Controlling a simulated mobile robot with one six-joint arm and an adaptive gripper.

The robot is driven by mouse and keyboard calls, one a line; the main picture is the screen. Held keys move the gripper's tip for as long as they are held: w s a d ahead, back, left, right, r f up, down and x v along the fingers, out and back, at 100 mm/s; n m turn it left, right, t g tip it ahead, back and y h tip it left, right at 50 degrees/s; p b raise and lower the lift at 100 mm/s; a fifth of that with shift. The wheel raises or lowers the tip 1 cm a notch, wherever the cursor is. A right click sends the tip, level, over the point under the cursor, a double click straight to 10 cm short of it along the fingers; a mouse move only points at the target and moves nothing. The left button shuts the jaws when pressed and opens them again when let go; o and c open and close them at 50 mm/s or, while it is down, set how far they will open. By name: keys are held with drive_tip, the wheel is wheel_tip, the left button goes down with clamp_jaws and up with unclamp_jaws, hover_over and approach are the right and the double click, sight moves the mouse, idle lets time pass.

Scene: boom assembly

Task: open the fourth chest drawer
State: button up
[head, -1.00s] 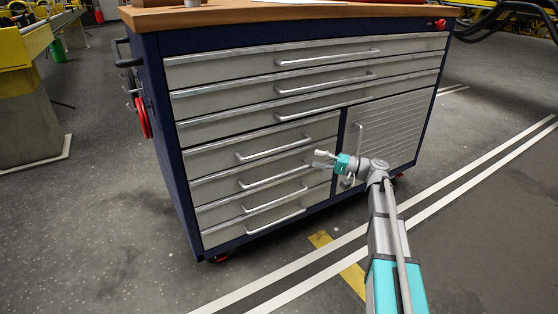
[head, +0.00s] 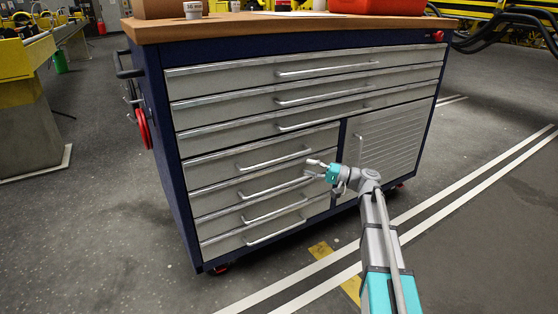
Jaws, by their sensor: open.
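The tool chest is dark blue with grey drawer fronts and silver bar handles. Three wide drawers lie above a left column of narrower ones. The fourth drawer (head: 215,165) is the top one of this column, and its bar handle (head: 273,157) runs along its front. It looks shut, flush with the fronts around it. My gripper (head: 309,167) is open and empty, its fingers pointing left. In the picture it lies below and right of the fourth handle, near the right end of the fifth drawer's handle (head: 273,185). I cannot tell its distance from the fronts.
A ribbed door (head: 390,137) fills the chest's lower right. The wooden top (head: 300,27) carries a cup (head: 193,9) and a red bin (head: 378,5). A red ring (head: 142,129) hangs on the left side. The floor in front is clear, with white and yellow lines.

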sight(279, 160)
drive_tip(key=p+x, duration=0.1)
drive_tip(key=x, duration=0.9)
drive_tip(key=shift+w+a, duration=0.15)
drive_tip(key=shift+a, duration=0.2)
clamp_jaws()
